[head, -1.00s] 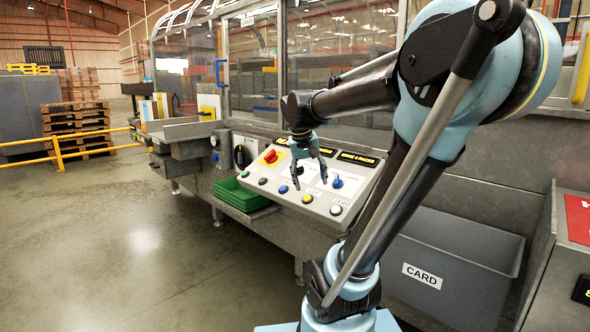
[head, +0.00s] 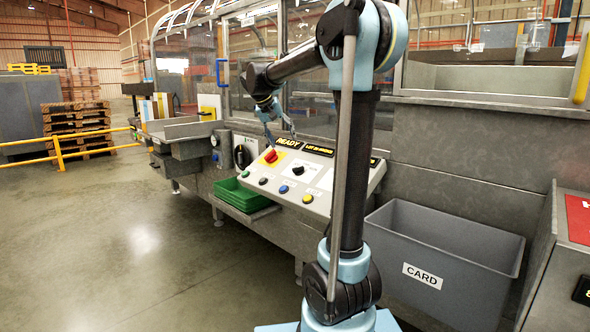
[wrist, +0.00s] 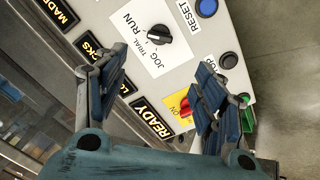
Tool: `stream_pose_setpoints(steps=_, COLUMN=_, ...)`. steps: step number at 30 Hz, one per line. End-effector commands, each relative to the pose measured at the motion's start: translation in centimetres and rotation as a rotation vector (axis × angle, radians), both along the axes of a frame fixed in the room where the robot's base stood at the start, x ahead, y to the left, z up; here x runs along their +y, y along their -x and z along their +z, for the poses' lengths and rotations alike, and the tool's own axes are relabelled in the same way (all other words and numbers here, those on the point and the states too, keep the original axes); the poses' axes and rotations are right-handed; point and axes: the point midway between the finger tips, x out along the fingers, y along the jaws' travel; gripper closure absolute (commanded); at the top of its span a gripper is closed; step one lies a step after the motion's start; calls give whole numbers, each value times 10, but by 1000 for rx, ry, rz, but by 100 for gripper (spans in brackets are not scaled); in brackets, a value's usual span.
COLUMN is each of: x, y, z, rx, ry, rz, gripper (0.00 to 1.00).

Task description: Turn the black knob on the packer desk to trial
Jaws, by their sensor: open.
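The black knob (wrist: 160,33) sits on a white plate marked RUN, JOG and TRIAL on the packer desk's sloped panel. In the head view the knob (head: 298,170) shows small, in the middle of the desk (head: 325,203). I cannot tell for sure which label its pointer faces. My gripper (head: 281,140) hangs above the left back part of the panel, near the READY display. In the wrist view my gripper (wrist: 162,62) is open and empty, its fingers spread. The knob shows beyond the fingertips, between them across the picture, apart from both.
A red switch on a yellow plate (wrist: 180,103) lies near one finger. Several push buttons, including a blue one (wrist: 206,7), line the panel's front edge. Green trays (head: 240,195) stand left of the desk, and a grey CARD bin (head: 450,230) right. My upright arm hides the panel's right part.

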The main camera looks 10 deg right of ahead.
Motion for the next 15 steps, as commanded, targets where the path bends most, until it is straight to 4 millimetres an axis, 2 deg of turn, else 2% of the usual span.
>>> stream_pose_setpoints(steps=15, x=-37, y=-26, z=-78, rx=0, ry=-1, rz=-2, gripper=37)
